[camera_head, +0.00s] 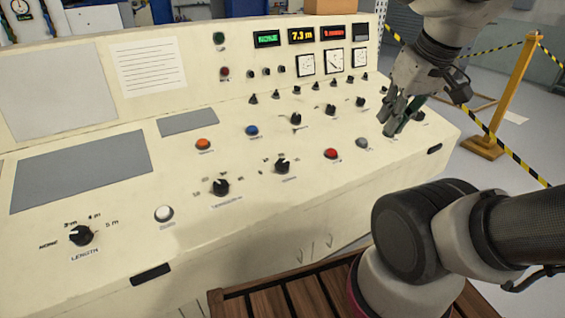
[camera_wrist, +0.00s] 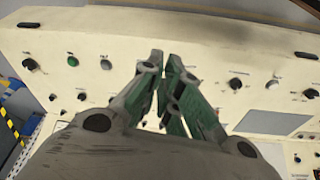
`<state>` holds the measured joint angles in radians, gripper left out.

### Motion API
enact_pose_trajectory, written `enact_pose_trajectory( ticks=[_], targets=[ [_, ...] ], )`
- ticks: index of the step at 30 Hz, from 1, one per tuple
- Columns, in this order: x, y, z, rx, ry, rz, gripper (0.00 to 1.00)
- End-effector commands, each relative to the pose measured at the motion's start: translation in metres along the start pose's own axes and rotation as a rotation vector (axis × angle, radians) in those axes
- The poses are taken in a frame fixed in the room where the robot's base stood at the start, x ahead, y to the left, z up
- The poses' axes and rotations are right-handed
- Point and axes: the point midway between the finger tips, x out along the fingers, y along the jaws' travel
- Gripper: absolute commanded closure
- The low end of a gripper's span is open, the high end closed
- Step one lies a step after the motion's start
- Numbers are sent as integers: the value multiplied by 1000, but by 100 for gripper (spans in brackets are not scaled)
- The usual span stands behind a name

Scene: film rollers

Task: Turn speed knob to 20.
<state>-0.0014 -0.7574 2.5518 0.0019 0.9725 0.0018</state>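Several black knobs sit on the cream console (camera_head: 120,205). The front-left one, labelled LENGTH (camera_head: 80,235), stands apart from two mid-panel knobs (camera_head: 219,187) (camera_head: 282,166). Further knobs sit at the back (camera_head: 296,119) (camera_head: 360,102) and at the right (camera_head: 418,117). Most labels are too small to read, so I cannot tell which is the speed knob. My gripper (camera_head: 395,128) hangs over the panel's right part, by the right knob, partly covering it. In the wrist view my gripper (camera_wrist: 164,58) has its fingertips together, with nothing between them.
Orange (camera_head: 204,145), blue (camera_head: 252,131), red (camera_head: 331,153), grey (camera_head: 362,143) and white (camera_head: 163,213) buttons lie among the knobs. Lit displays (camera_head: 302,35) and dials (camera_head: 334,61) line the upright back panel. A yellow post (camera_head: 508,90) with striped tape stands at the right.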

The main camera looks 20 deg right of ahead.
Motion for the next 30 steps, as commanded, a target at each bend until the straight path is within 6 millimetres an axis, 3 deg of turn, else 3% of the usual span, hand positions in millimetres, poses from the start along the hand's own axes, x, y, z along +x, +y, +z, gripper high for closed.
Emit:
enact_pose_trajectory(
  ticks=[1,7,8,16,24,28,30],
  targets=[
    [2,-2,-1,-11,-8,-5,80],
    [37,-19,-10,-81,-170,-24,44],
    [44,-23,-15,-95,-202,-28,42],
    [126,-76,-72,-176,-414,-43,42],
    [212,-129,-121,-142,-471,-36,42],
    [222,-143,-158,-67,-391,-48,42],
    [226,-144,-159,-34,-376,-48,42]
  ],
)
